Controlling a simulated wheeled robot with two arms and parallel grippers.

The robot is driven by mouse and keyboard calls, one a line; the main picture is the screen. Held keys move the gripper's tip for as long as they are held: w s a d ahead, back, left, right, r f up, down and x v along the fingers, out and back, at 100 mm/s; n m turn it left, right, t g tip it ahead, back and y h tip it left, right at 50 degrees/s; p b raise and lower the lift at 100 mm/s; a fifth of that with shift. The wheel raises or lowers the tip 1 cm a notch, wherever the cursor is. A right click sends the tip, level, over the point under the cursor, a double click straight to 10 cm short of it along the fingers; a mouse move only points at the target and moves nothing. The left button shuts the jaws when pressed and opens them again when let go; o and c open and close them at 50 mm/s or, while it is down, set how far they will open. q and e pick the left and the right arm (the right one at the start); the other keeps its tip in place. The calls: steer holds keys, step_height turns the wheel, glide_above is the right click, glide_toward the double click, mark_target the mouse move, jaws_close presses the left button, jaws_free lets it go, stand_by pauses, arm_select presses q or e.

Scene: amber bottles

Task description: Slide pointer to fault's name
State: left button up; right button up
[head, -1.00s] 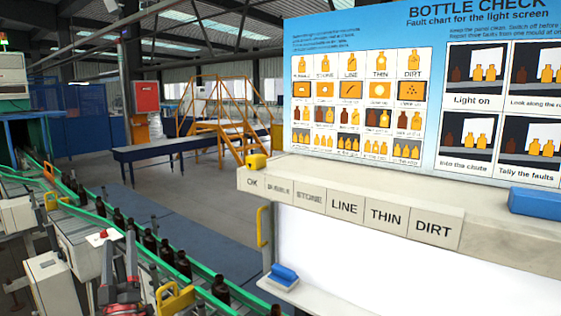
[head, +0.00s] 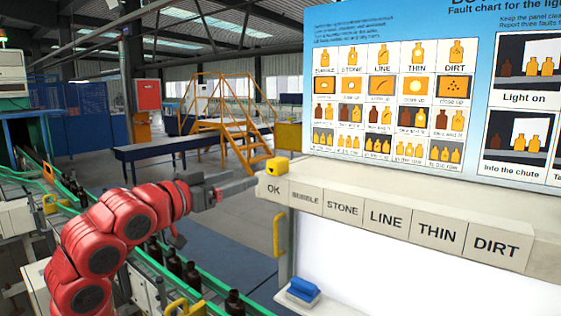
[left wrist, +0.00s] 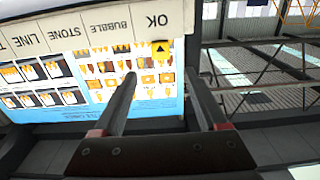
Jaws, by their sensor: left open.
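The yellow pointer (head: 277,167) sits on top of the pale ledge at its left end, above the OK label (head: 273,189). BUBBLE, STONE, LINE (head: 387,220), THIN and DIRT (head: 496,247) follow to the right along the ledge front. My left gripper (head: 252,184) is open, with its fingertips just left of the ledge's end, close to the pointer. In the left wrist view the pointer (left wrist: 161,50) appears between the two open fingers (left wrist: 161,65), with nothing held. Whether a finger touches it is unclear. My right gripper is out of view.
The fault chart (head: 400,100) stands behind the ledge. A white light screen (head: 390,285) is below it, with a blue block (head: 303,290) at its lower left. Dark bottles (head: 192,275) line the green-edged conveyor at lower left. The ledge top right of the pointer looks clear.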

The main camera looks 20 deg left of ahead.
mark_target(272, 166)
arm_select(q)
steer(key=p+x, duration=0.6)
steer(key=x, duration=0.7)
steer(key=shift+r, duration=0.15)
steer(key=shift+x, duration=0.8)
steer(key=shift+a, duration=0.1)
jaws_close()
